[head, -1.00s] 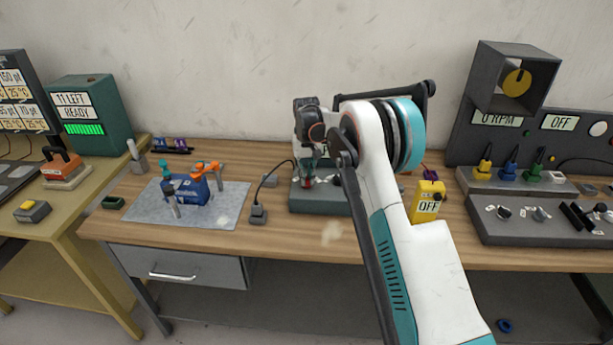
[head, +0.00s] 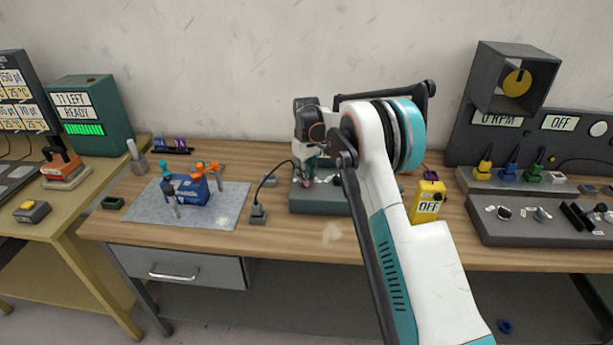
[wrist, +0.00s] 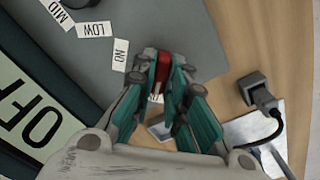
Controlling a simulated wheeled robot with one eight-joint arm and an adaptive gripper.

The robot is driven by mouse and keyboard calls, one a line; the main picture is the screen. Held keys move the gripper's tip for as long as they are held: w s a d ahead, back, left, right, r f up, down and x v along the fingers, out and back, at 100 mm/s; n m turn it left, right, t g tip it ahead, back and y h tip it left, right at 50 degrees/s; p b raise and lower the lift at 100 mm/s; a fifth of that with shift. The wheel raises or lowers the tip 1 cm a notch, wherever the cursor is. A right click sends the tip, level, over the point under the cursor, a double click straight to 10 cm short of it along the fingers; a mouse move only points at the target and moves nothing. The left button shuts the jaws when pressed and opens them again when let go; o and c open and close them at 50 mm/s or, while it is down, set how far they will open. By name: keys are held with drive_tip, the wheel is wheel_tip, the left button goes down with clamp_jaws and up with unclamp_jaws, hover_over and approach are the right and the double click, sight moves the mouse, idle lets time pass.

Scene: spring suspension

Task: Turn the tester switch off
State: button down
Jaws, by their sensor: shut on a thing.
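The tester is a grey box (head: 325,203) on the wooden bench, partly hidden behind my arm in the head view. In the wrist view its grey top (wrist: 188,30) carries labels MID, LOW and ON, and a pale display (wrist: 30,112) at the left reads OFF. The red switch (wrist: 162,67) is beside the ON label, between my fingertips. My gripper (wrist: 160,78) is shut on it, with the teal fingers on either side. In the head view my gripper (head: 308,180) is low over the tester's left part. The switch's exact position is largely hidden by the fingers.
A dark plug block with a cable (head: 258,213) stands left of the tester. A grey mat (head: 225,215) with a blue vise (head: 190,190) lies further left. A yellow box marked OFF (head: 428,203) stands right of my arm.

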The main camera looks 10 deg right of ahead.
drive_tip(key=shift+r, duration=0.1)
drive_tip(key=c, duration=1.6)
unclamp_jaws()
wheel_tip(320, 180, up, 12)
